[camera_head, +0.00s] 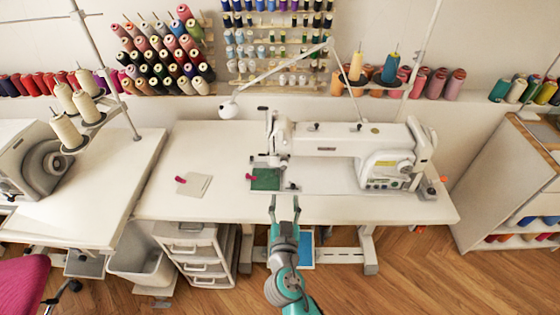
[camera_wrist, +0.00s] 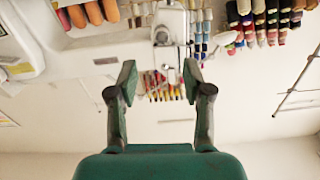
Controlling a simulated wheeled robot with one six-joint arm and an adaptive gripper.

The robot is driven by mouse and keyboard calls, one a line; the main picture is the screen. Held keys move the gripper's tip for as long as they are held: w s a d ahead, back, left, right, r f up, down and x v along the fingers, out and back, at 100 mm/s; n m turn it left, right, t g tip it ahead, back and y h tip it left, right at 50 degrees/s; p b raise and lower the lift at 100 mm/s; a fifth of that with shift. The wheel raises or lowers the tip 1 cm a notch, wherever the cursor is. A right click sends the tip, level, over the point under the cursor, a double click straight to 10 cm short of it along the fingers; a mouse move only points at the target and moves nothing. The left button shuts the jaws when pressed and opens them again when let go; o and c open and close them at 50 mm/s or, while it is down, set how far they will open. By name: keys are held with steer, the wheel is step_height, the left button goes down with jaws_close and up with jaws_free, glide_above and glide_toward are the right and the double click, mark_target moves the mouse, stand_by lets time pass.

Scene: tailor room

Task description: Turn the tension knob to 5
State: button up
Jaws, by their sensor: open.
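A white sewing machine (camera_head: 340,143) stands on a white table (camera_head: 225,208) in the head view. Its needle end (camera_head: 277,140) is at the left, above a green cloth (camera_head: 266,180). The tension knob is too small to make out, and its number cannot be read. The machine's head (camera_wrist: 170,28) appears upside down beyond the fingertips.
A beige cloth piece (camera_head: 194,184) with a pink item lies left of the machine. A white lamp (camera_head: 228,109) on a jointed arm reaches over the table. A drawer unit (camera_head: 190,250) stands below. Thread racks (camera_head: 158,55) line the wall. The table's left part is mostly clear.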

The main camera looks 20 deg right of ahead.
mark_target(284, 168)
steer(key=x, duration=1.1)
steer(key=shift+w+r, duration=0.35)
steer(key=shift+w, duration=0.05)
jaws_close()
